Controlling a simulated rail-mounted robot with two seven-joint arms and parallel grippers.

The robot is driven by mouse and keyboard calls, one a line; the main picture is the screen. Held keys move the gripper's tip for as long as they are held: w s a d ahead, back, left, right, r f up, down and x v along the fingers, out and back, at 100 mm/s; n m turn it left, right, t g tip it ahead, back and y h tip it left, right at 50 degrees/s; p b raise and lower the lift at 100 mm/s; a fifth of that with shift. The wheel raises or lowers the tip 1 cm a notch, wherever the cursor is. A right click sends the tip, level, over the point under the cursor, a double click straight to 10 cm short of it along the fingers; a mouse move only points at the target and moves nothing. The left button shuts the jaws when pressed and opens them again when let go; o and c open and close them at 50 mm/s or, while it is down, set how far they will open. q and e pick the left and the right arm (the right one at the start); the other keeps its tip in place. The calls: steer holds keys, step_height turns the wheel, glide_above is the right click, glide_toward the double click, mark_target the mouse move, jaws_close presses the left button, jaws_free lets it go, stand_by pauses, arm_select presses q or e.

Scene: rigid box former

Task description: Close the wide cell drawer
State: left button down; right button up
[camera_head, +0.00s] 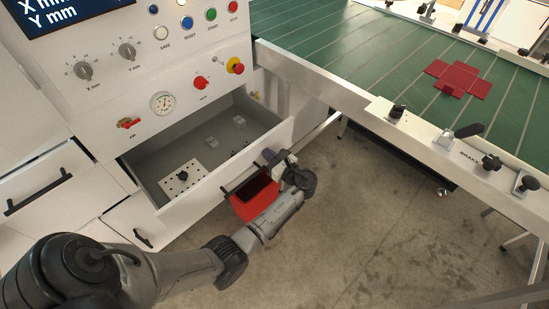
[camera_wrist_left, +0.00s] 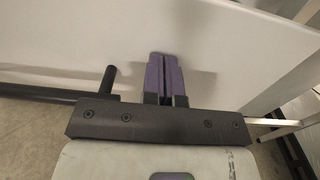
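The wide cell drawer (camera_head: 190,208) stands pulled out from the white machine, its grey inside showing from above. Its white front fills much of the left wrist view (camera_wrist_left: 90,40). Its dark bar handle (camera_head: 240,182) also shows at the left of the wrist view (camera_wrist_left: 45,95). My left gripper (camera_head: 269,156) is at the right part of the drawer front, to the right of the handle. Its purple fingers (camera_wrist_left: 165,75) are together with nothing between them and point at the white panel. I cannot tell whether they touch it. My right gripper is not in view.
A white perforated block (camera_head: 181,179) and small clear pieces (camera_head: 238,122) lie in the drawer. A red bin (camera_head: 258,203) is below the drawer front. A green table (camera_head: 365,50) with red flat pieces (camera_head: 458,78) is at the right. Knobs and a gauge (camera_head: 162,103) sit above the drawer.

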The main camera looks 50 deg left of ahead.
arm_select(q)
steer(key=a, duration=0.4)
steer(key=a+p, duration=0.1)
steer(key=a, duration=0.3)
steer(key=s+a+p, duration=0.1)
steer(key=a, duration=0.3)
steer(key=shift+s+r, duration=0.1)
steer(key=b, duration=0.2)
glide_above(226, 133)
steer(key=shift+a, duration=0.1)
steer(key=shift+f, duration=0.25)
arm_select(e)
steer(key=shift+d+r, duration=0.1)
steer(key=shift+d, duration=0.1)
